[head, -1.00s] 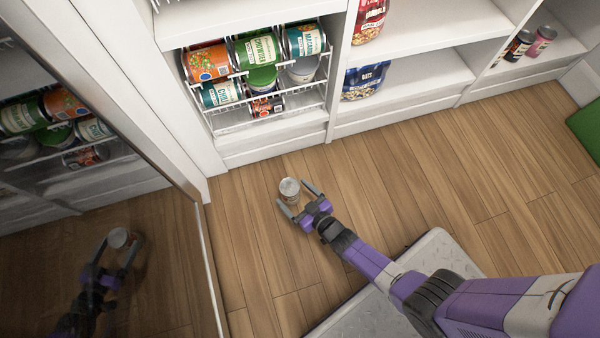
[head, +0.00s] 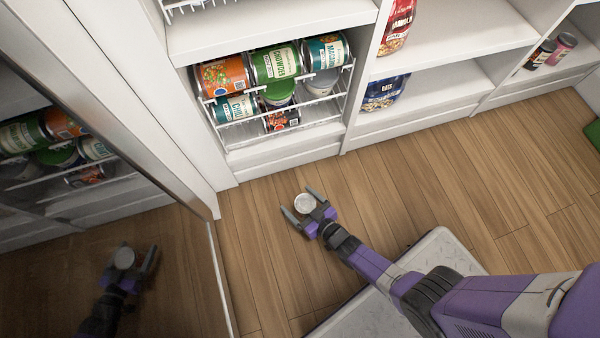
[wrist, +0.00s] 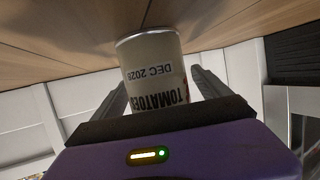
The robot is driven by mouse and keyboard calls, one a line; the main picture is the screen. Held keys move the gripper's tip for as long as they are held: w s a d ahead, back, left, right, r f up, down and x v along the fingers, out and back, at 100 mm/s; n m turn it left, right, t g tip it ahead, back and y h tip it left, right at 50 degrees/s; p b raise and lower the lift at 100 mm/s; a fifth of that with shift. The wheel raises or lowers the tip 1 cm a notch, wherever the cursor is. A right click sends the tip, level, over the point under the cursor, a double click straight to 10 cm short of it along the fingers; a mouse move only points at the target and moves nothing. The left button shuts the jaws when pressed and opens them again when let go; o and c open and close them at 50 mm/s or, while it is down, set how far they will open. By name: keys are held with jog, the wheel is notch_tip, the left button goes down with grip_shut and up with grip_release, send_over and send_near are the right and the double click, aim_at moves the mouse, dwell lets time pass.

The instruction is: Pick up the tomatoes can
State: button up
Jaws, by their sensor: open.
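The tomatoes can (head: 304,203) stands on the wood floor in front of the white shelves, its metal end facing up in the head view. In the wrist view the can (wrist: 155,72) shows a pale label reading "TOMATOES" and "DEC 2028", upside down. My gripper (head: 300,202) is open low over the floor, with one finger on each side of the can. In the wrist view the fingers of my gripper (wrist: 160,90) flank the can, with a gap seeming to show on each side.
A wire rack (head: 285,128) holds several cans on the low shelf behind. A blue oats bag (head: 384,92) stands on the shelf to its right. A mirror-like panel (head: 90,190) at left reflects my arm.

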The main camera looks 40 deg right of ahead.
jog(key=c, duration=1.9)
jog(key=shift+r, duration=0.1)
